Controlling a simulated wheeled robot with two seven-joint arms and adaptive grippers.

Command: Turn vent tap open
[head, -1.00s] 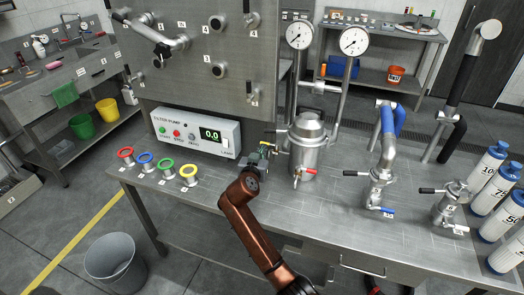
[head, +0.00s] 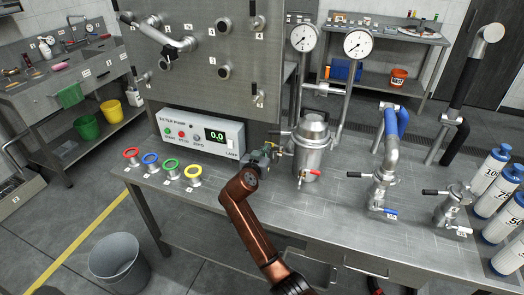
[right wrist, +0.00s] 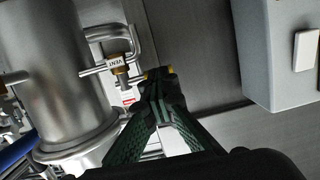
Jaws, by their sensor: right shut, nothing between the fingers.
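The vent tap (right wrist: 117,64) shows in the right wrist view as a small brass-coloured body with a white VENT tag, on a thin bent pipe beside the steel vessel (right wrist: 58,70). In the head view the vessel (head: 312,145) stands mid-bench; the tap is too small to make out clearly there. My right gripper (right wrist: 158,73) is shut and empty, its fingertips just right of the tap. A thin metal bar below the tag reaches towards the fingertips; I cannot tell whether they touch. In the head view the right gripper (head: 268,151) is left of the vessel. My left gripper is not in view.
The filter pump box (head: 203,133) stands left of the gripper; it also shows in the right wrist view (right wrist: 277,50). Coloured rings (head: 172,165) lie at left. The front bench top right of my arm is mostly clear.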

